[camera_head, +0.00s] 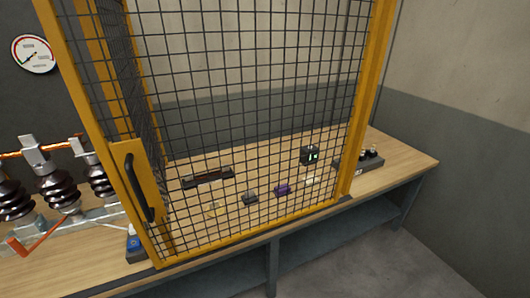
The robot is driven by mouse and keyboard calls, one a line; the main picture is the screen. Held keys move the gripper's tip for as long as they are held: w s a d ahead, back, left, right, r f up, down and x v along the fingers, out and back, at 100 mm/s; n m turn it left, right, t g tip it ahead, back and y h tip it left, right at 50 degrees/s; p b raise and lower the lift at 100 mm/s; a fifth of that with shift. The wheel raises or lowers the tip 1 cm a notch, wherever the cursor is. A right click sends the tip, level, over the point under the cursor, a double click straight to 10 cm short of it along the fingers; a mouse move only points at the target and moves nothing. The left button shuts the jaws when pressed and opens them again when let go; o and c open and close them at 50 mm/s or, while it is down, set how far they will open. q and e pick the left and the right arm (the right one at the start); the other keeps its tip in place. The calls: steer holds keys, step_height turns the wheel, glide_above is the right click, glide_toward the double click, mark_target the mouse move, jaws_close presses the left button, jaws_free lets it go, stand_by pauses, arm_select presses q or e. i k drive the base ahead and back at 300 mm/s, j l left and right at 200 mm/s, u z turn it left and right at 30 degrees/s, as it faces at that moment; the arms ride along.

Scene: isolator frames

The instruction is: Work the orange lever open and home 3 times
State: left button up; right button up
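The orange lever (18,247) is at the lower left, low on the front of the isolator. Its thin orange rod slants up to the right from the grip. The isolator has several dark brown ribbed insulators (57,188) on a grey metal base, with metal clamps on top. Copper-orange bars (57,146) run near the top of the insulators. The left part of the isolator is cut off by the picture edge. Neither of my grippers is in view, and nothing is seen touching the lever.
A yellow-framed mesh cage (183,258) with a black handle (138,188) stands right of the isolator on the wooden bench (405,164). A dark tray (208,178), a purple block (283,189) and a green-lit box (310,155) show through the mesh. A gauge (33,54) hangs upper left.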

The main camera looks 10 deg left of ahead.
mark_target(59, 190)
steer(key=k+j+u, duration=0.1)
steer(key=j+u, duration=0.2)
steer(key=u, duration=0.15)
steer(key=j+u, duration=0.3)
steer(key=u, duration=0.2)
steer(key=j+u, duration=0.45)
steer(key=l, duration=0.1)
